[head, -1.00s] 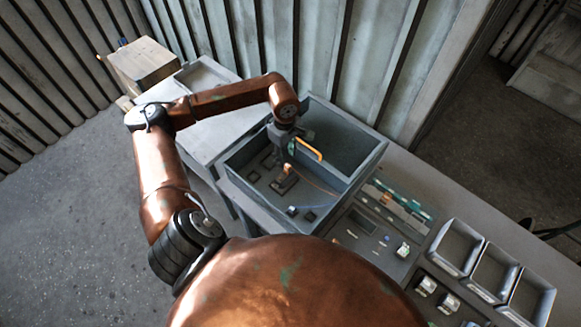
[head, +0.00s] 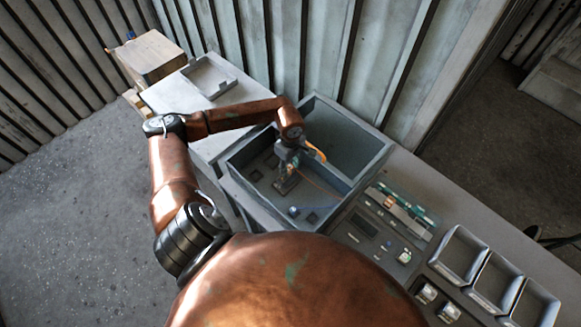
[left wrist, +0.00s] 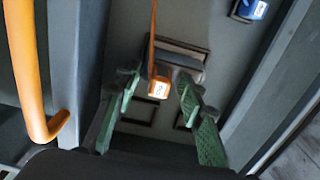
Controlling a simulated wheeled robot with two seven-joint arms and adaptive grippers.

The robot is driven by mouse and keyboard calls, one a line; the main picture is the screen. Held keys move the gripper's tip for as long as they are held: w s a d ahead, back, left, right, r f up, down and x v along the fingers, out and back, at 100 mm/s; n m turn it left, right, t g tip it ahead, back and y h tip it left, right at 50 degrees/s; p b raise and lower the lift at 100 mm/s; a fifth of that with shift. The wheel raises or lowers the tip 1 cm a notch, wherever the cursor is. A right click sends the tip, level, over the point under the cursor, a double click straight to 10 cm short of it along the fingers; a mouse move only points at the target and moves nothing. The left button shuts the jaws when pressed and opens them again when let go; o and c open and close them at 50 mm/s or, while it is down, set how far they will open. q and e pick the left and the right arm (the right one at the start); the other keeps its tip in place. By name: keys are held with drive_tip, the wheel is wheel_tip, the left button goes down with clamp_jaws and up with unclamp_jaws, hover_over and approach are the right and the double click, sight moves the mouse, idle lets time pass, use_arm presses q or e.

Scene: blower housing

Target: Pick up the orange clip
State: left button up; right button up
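The orange clip (left wrist: 158,88) has a white label and an orange wire running up from it. In the left wrist view it shows between the green finger pads of my left gripper (left wrist: 160,98), with gaps on both sides. The gripper is open and above or around the clip; I cannot tell how deep the clip sits between the fingers. My right gripper is not in view.
A blue clip (left wrist: 250,8) with a white label lies on the housing floor. A bent orange tube (left wrist: 28,70) stands close beside my left gripper. The housing walls surround the hand. Several grey bins (head: 459,254) stand at the right.

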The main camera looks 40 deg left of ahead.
use_arm(q)
drive_tip(key=shift+c, duration=0.4)
drive_tip(key=c, duration=0.9)
drive_tip(key=shift+o, duration=0.2)
